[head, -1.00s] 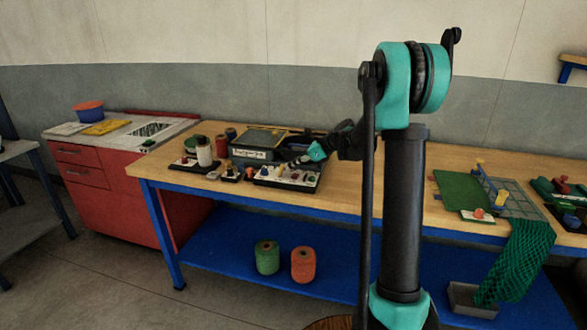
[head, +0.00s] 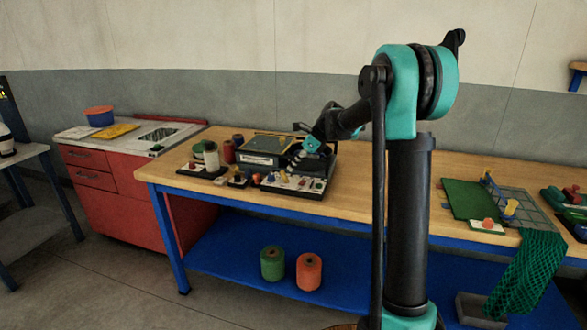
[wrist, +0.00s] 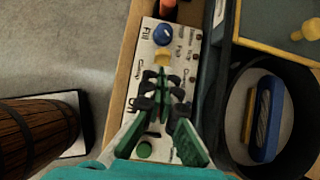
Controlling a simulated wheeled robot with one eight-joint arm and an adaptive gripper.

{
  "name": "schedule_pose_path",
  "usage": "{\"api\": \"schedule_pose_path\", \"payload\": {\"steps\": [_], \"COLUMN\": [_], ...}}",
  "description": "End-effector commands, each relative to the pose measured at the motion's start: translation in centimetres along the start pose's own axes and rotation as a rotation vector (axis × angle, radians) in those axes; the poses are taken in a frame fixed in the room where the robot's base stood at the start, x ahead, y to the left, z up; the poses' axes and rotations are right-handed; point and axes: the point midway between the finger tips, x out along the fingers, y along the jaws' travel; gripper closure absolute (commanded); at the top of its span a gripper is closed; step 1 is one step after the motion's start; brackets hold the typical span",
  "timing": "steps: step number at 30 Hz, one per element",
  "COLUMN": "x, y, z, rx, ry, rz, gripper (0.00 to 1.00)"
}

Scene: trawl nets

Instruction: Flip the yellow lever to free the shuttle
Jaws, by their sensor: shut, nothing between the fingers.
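A pale control panel (wrist: 178,45) runs up the middle of the wrist view, with printed labels, a blue knob (wrist: 163,35) and a green round button (wrist: 144,150). A yellow piece, seemingly the yellow lever (wrist: 163,55), shows just below the blue knob. My gripper (wrist: 162,78) is shut and empty over the panel, its fingertips just below the yellow piece in the picture; whether they touch is unclear. A blue and yellow shuttle (wrist: 262,122) lies in a round dark holder right of the panel. In the head view my gripper (head: 298,155) is above the panel (head: 290,184).
Spools (head: 211,158) and small knobbed parts stand left of the panel on the wooden bench (head: 350,190). A grey-green box (head: 262,148) sits behind. A green mat (head: 468,198) and netting (head: 530,265) are at the right. Bare bench top lies between.

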Motion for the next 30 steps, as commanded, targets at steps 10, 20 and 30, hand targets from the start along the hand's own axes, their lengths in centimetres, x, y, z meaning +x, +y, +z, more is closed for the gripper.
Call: {"api": "schedule_pose_path", "payload": {"steps": [10, 20, 30], "x": [-0.2, -3.8, -9.2], "y": [0.0, -0.4, -0.8], "z": [0.1, 1.0, 2.3], "rx": [0.0, 0.0, -0.003], "ry": [0.0, 0.0, 0.0], "rz": [0.0, 0.0, 0.002], "gripper": [1.0, 1.0, 1.0]}}
